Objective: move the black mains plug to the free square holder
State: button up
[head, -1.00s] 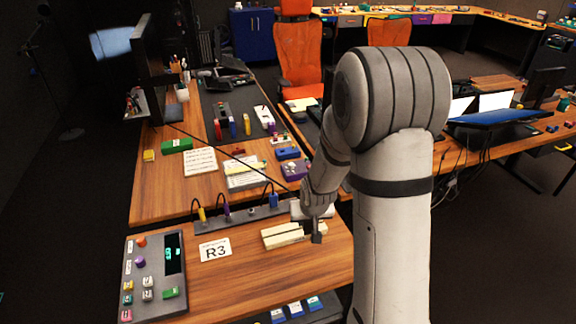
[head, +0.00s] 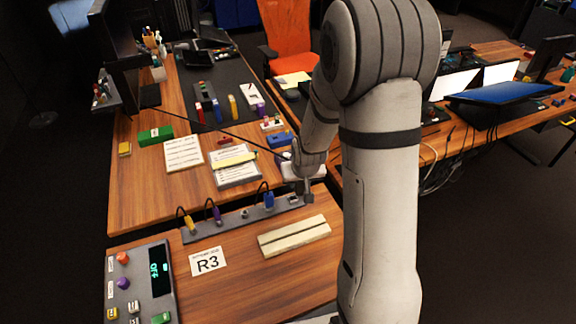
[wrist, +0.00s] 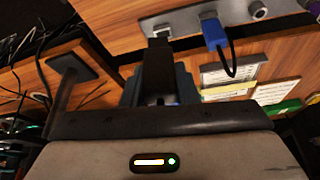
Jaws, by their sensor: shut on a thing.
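A grey strip (head: 228,223) lies across the table and carries a yellow plug, a purple plug, an empty round holder (head: 245,213) and a blue plug (head: 268,199). A square holder (head: 293,200) is at its right end, and it also shows in the wrist view (wrist: 159,30). My gripper (head: 308,197) is just right of this holder. It is shut on the black mains plug (wrist: 158,68), a dark block between the fingers in the wrist view. The plug appears close to the square holder; its lower end and any contact cannot be made out.
A cream grooved block (head: 293,236) and an R3 card (head: 208,261) lie in front of the strip. A control panel (head: 140,285) with knobs stands at the front left. Papers (head: 235,167) lie behind the strip. A blue plug's cable (wrist: 232,62) loops near my gripper.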

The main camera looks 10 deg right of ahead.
jog(key=shift+a, duration=0.1)
jog(key=shift+w+f, duration=0.1)
jog(key=w+f+n+y+b, duration=0.1)
jog(key=w+f+n+b, duration=0.1)
jog(key=w+b, duration=0.4)
jog(key=b, duration=0.3)
jog(key=shift+w+a+n+b, duration=0.15)
jog(key=shift+w+n+b, duration=0.15)
jog(key=shift+b, duration=0.05)
jog(key=shift+s+f+b, duration=0.15)
jog(key=shift+f+b, duration=0.05)
jog(key=shift+b, duration=0.1)
notch_tip(320, 180, down, 6)
jog(key=b, duration=0.5)
jog(key=shift+r, duration=0.15)
jog(key=shift+b, duration=0.65)
dwell(1.2)
